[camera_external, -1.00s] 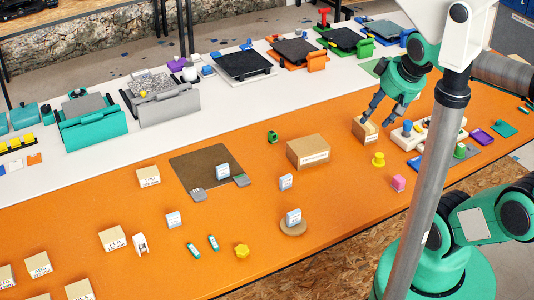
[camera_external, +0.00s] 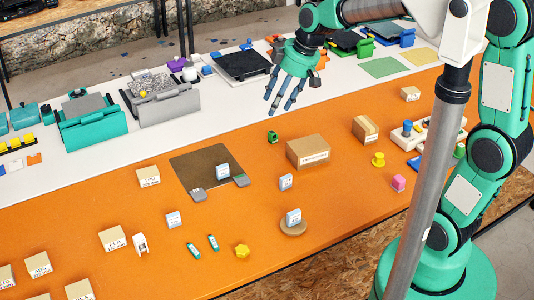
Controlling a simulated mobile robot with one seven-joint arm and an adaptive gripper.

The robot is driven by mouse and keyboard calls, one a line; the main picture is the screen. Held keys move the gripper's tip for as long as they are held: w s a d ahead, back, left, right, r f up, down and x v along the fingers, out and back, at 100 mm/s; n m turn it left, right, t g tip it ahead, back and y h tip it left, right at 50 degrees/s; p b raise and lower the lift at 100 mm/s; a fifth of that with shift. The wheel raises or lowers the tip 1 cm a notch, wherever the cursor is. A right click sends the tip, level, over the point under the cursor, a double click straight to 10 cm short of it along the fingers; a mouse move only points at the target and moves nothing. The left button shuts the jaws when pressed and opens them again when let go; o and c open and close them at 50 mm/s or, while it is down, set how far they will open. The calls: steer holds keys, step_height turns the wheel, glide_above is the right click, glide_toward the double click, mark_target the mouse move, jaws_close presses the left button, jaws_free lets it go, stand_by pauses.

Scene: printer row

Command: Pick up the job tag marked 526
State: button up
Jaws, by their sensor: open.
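Several small white job tags stand on the orange table. One tag (camera_external: 222,171) stands on the brown mat (camera_external: 196,160), one tag (camera_external: 286,182) stands to the right of the mat, one tag (camera_external: 173,219) stands in front of it, and another tag (camera_external: 293,217) stands on a round tan disc (camera_external: 291,229). Their print is too small to read, so I cannot tell which is 526. My gripper (camera_external: 279,110) is open and empty, pointing down above the back part of the table, behind the small green object (camera_external: 272,136). It is apart from all the tags.
A large cardboard box (camera_external: 308,151) stands right of the mat, and a smaller box (camera_external: 365,130) farther right. Printers, including a grey one (camera_external: 162,101) and a teal one (camera_external: 90,122), line the white strip behind. Small parts and labelled boxes lie at front left.

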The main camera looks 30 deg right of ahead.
steer(key=w+a+f+n+g, duration=0.2)
steer(key=w+a+f+n, duration=0.2)
steer(key=w+a+f, duration=0.7)
steer(key=n+g+y, duration=0.1)
steer(key=n, duration=0.4)
glide_toward(172, 214)
steer(key=v, duration=0.3)
steer(key=shift+w+d+r+p, duration=0.1)
steer(key=shift+w+d+p, duration=0.1)
steer(key=shift+d+p, duration=0.2)
steer(key=shift+y, duration=0.3)
steer(key=shift+b+x, duration=0.35)
steer(key=shift+x, duration=3.95)
steer(key=shift+x, duration=2.6)
steer(key=shift+d, duration=0.1)
